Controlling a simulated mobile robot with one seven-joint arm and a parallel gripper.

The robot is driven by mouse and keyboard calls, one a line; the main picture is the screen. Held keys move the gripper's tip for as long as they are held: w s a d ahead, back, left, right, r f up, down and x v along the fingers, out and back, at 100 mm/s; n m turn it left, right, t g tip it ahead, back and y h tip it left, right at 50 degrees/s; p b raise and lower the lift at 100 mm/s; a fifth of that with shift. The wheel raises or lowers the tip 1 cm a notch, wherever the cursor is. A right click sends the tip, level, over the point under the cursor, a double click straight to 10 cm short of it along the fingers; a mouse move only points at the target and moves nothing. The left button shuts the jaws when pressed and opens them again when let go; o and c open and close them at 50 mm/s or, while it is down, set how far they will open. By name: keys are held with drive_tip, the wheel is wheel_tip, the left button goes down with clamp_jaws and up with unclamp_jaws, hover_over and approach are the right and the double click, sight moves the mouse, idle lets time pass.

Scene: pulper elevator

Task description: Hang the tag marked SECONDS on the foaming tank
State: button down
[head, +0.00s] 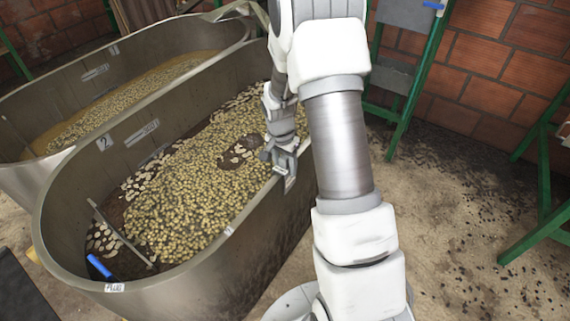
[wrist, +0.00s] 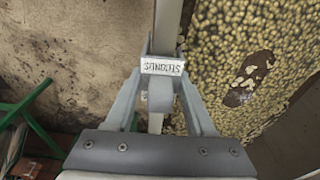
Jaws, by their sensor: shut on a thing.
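The tag marked SECONDS (wrist: 162,67) is a small white plate, its lettering upside down in the wrist view. My gripper (wrist: 163,72) is shut on it, with a finger on each side. The tag is at the right-hand rim of the near tank (head: 170,285), which bears a 2 plate and holds yellowish beans. The rim (wrist: 168,22) runs straight behind the tag in the wrist view. I cannot tell whether the tag is hooked over it. In the head view my gripper (head: 284,160) is at that rim, and the tag is not clear there.
A second tank (head: 25,185) marked 1 stands behind, with beans and brownish liquid. A blue-handled rod (head: 100,267) and a PLUG label (head: 114,287) are at the near tank's front left. Green stands (head: 415,85) are by the brick wall. The floor (head: 440,190) at right has free room.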

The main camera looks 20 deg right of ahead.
drive_tip(key=shift+c, duration=0.9)
unclamp_jaws()
drive_tip(key=s+a+r+n+t+p, duration=0.1)
drive_tip(key=s+a+r+n+p, duration=0.15)
drive_tip(key=r, duration=0.85)
drive_tip(key=s+a+r+n+p, duration=0.15)
drive_tip(key=s+r, duration=0.25)
drive_tip(key=r, duration=0.6)
drive_tip(key=s+a+r+n+t+p, duration=0.1)
drive_tip(key=s+a+r+p, duration=0.15)
drive_tip(key=r, duration=0.85)
drive_tip(key=s+a+r+n+t+p, duration=0.1)
drive_tip(key=s+r+n+p, duration=0.1)
drive_tip(key=s, duration=0.5)
drive_tip(key=s+a+r+n+t+y+p, duration=0.1)
drive_tip(key=s+a+r+n+p, duration=0.1)
drive_tip(key=s+r+n, duration=0.2)
drive_tip(key=s+r, duration=0.1)
drive_tip(key=s, duration=0.2)
drive_tip(key=shift+s+a+r+t, duration=0.25)
drive_tip(key=shift+s+t, duration=0.05)
drive_tip(key=shift+t, duration=0.1)
